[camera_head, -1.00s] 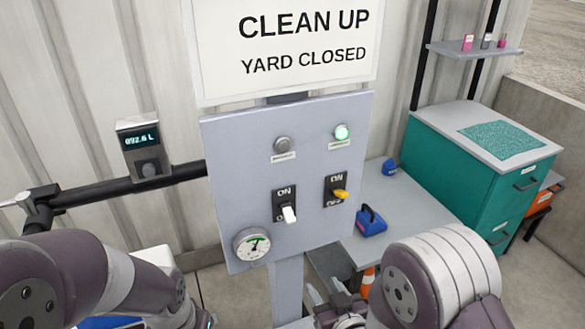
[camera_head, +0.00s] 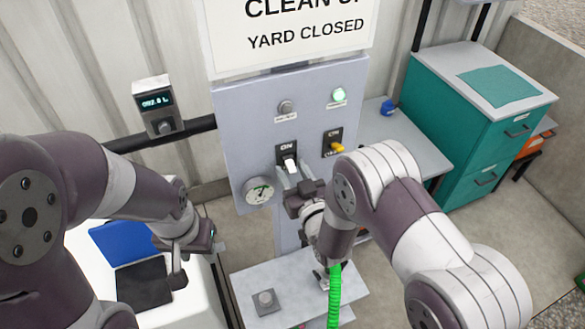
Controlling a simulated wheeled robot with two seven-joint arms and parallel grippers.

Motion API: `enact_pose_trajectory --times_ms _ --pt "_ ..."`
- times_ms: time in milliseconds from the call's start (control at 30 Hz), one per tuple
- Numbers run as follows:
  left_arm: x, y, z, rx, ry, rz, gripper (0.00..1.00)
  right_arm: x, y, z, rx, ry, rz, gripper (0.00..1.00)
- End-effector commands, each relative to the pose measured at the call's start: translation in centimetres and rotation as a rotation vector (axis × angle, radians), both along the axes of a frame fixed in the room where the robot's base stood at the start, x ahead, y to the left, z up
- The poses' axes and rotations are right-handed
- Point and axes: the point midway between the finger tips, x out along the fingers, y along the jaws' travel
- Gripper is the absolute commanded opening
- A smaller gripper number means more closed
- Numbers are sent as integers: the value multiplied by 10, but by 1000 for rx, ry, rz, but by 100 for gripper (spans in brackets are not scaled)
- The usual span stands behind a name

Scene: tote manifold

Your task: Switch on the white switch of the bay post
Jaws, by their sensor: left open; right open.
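The bay post's grey panel (camera_head: 235,135) stands ahead of me. Its white switch (camera_head: 290,165) sits under an ON label, with its lever angled down toward the viewer. The lamp (camera_head: 286,107) above it is grey and unlit. My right gripper (camera_head: 294,176) is open just below the white switch, its two fingers pointing up at the panel on either side of the lever's lower end. Whether they touch it I cannot tell. The OFF label is hidden. My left gripper (camera_head: 198,261) is open and empty at lower left, away from the panel.
A round gauge (camera_head: 258,191) is at the panel's lower left. A meter (camera_head: 157,104) hangs left. A grey bench (camera_head: 405,140) and teal cabinet (camera_head: 470,135) stand right.

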Motion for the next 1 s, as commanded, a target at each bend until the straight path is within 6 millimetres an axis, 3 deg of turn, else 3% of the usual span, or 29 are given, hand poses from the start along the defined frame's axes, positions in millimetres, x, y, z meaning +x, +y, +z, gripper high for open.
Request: enact_pose_trajectory --times_ms 267,433,767,1000 --pt "0 0 0 0 0 0 43 3 1 0 0 0 0 47" --pt "0 0 0 0 0 0 43 2 1 0 0 0 0 0" --pt "0 0 9 0 0 0 43 2 1 4 -11 28 0 0" --pt "0 0 37 0 0 0 43 0 0 13 -62 151 0 0"
